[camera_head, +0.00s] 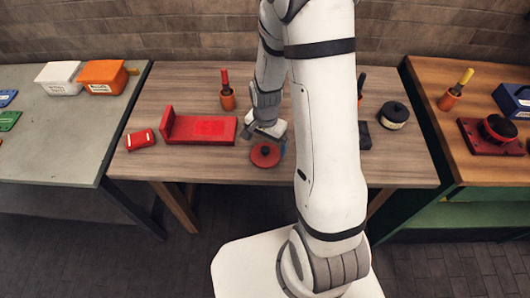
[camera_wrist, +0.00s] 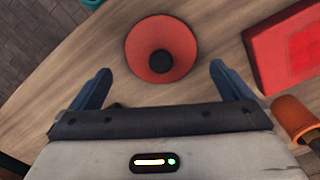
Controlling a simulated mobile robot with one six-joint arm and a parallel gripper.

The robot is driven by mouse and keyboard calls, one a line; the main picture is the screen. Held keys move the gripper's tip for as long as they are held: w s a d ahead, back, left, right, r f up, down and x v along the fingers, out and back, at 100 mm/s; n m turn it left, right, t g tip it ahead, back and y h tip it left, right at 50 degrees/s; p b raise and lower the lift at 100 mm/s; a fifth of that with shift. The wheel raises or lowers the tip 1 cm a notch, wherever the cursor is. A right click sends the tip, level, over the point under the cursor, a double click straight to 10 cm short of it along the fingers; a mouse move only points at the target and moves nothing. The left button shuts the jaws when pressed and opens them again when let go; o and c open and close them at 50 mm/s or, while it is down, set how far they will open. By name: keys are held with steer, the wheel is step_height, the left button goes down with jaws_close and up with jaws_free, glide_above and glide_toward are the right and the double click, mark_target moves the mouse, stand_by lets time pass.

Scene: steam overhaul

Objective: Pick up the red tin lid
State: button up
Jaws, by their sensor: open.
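The red tin lid (camera_head: 265,154) is a round red disc with a dark knob at its middle. It lies on the wooden middle table (camera_head: 230,172) near the front edge. In the wrist view the lid (camera_wrist: 161,49) is at the top centre, ahead of my gripper. My gripper (camera_head: 264,131) is open and empty, close to the lid on its far side in the head view. In the wrist view its two fingers (camera_wrist: 158,88) stand apart, and the lid shows beyond and between them. The knob (camera_wrist: 161,61) is visible from above.
A red stand (camera_head: 200,130) and a small red box (camera_head: 141,139) are left of the lid. An orange pot with a red-handled tool (camera_head: 228,98) stands behind. A black-topped round tin (camera_head: 393,115) is at right. The table front around the lid is clear.

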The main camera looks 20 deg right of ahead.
mark_target(265, 149)
steer(key=shift+a+f+p, duration=0.1)
steer(key=shift+f+p, duration=0.35)
steer(key=shift+f, duration=1.8)
steer(key=c, duration=0.7)
